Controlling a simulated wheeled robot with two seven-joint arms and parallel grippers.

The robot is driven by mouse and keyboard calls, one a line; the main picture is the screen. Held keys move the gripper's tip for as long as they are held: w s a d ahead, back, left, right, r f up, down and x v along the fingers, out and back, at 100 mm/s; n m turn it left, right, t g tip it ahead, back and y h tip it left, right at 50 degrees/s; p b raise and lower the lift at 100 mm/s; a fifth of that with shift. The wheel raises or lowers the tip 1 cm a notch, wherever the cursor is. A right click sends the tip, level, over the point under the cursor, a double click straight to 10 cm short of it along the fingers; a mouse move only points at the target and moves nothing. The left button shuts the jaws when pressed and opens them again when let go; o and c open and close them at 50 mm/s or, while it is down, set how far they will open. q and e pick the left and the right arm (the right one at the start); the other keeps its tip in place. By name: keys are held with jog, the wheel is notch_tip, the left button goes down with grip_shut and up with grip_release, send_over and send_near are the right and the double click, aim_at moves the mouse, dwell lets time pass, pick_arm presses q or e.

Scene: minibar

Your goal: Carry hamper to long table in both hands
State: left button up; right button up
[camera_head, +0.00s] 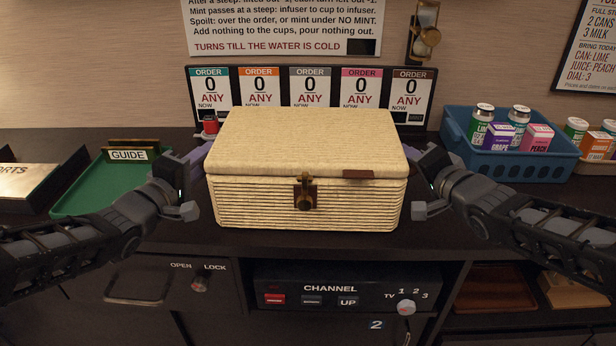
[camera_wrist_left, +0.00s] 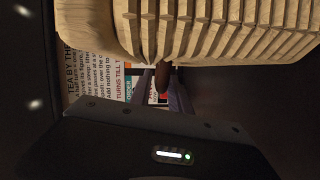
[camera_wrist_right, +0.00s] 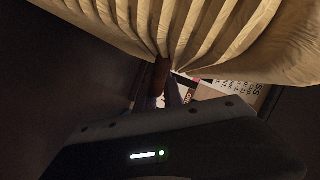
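The hamper (camera_head: 305,150), a cream wicker box with a closed lid and a brass front latch, is level at the counter's middle; I cannot tell whether its base touches the counter. Its ribbed side also shows in the left wrist view (camera_wrist_left: 200,30) and the right wrist view (camera_wrist_right: 200,30). My left gripper (camera_head: 196,160) is at its left side, the fingers closed around a brown handle (camera_wrist_left: 165,78). My right gripper (camera_head: 420,158) is at its right side, the fingers closed around another brown handle (camera_wrist_right: 160,76). The fingertips are partly hidden. No long table is identifiable.
A green tray (camera_head: 85,190) with a GUIDE sign is left on the dark counter (camera_head: 480,205). A blue basket (camera_head: 510,165) of cans and cartons is close right. An order board (camera_head: 312,85) stands behind. A channel panel (camera_head: 345,290) is below the front edge.

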pick_arm(q)
jog(key=shift+c, duration=0.8)
pick_arm(e)
grip_shut()
pick_arm(q)
grip_shut()
jog(key=shift+f, duration=0.1)
